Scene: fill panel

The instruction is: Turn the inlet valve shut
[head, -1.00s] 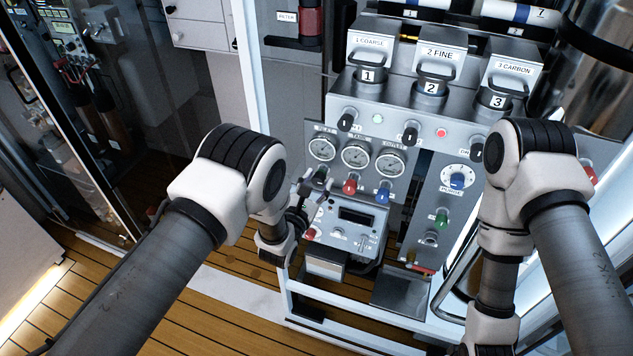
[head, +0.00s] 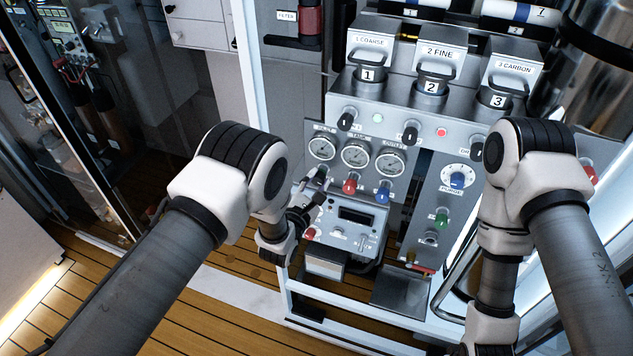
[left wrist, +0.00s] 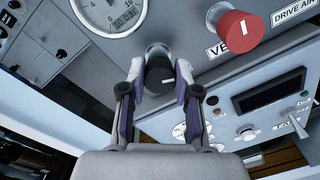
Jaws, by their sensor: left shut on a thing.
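The inlet valve appears to be the black knob (head: 321,173) under the leftmost of three round gauges on the grey panel; its label is hidden. In the left wrist view the black knob (left wrist: 161,74) sits between the fingertips, with a pale mark on its face. My left gripper (head: 316,186) is shut on this knob, one finger on each side. It also shows in the left wrist view (left wrist: 161,80). My right arm comes in at the right, but its gripper is out of view.
A red knob (head: 349,187) and a blue knob (head: 383,195) stand just right of the held knob. A control box (head: 347,224) with a dark display and a red button lies below. Filter housings (head: 430,75) stand above. Wooden floor is clear at lower left.

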